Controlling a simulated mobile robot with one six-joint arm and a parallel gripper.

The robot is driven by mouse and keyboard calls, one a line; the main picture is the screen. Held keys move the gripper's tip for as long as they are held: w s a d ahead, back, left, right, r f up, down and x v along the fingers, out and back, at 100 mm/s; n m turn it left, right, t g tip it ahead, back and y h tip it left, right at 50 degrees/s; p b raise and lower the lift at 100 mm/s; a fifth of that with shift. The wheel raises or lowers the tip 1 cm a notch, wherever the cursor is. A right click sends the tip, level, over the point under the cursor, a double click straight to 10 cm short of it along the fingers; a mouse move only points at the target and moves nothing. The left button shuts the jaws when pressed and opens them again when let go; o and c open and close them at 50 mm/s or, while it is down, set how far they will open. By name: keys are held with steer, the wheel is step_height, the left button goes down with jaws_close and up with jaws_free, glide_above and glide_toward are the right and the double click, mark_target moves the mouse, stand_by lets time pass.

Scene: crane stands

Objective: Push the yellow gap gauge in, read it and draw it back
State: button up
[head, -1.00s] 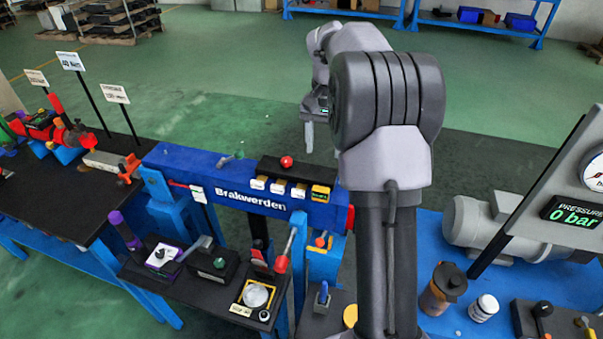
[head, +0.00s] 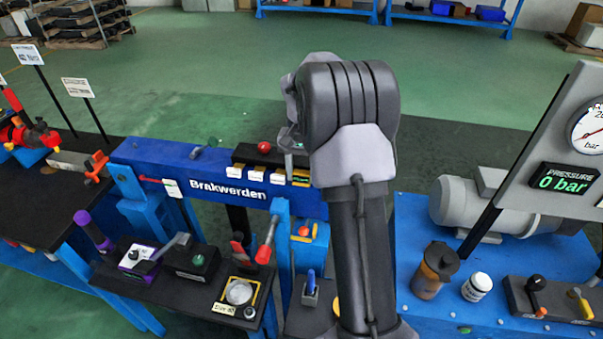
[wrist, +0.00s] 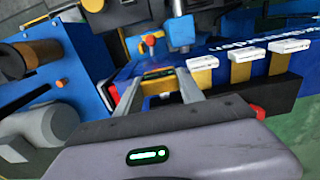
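The yellow gap gauge (wrist: 160,85) sits at the end of a row on the black block, with a dark display on top. It also shows in the head view (head: 301,180), partly hidden by my gripper. My gripper (wrist: 160,78) has its fingers apart, one on each side of the gauge. I cannot tell whether they touch it. In the head view my gripper (head: 295,165) is over the right end of the row. The gauge's reading is too small to make out.
Several white-topped gauges (wrist: 243,56) stand close beside it on the blue Brakwerden beam (head: 160,160). A red knob (head: 264,146) rises behind the row. A lever with a red grip (head: 264,254) stands in front. The pressure display (head: 563,181) is at the right.

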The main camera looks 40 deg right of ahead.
jaws_close()
steer(key=shift+s+a, duration=0.25)
steer(key=shift+s+a+r+p, duration=0.1)
steer(key=shift+s+a+p, duration=0.2)
steer(key=shift+a+p, duration=0.05)
steer(key=shift+a, duration=0.1)
steer(key=shift+o, duration=1.9)
jaws_free()
steer(key=shift+s, duration=0.1)
step_height(320, 180, up, 17)
steer(key=p, duration=0.7)
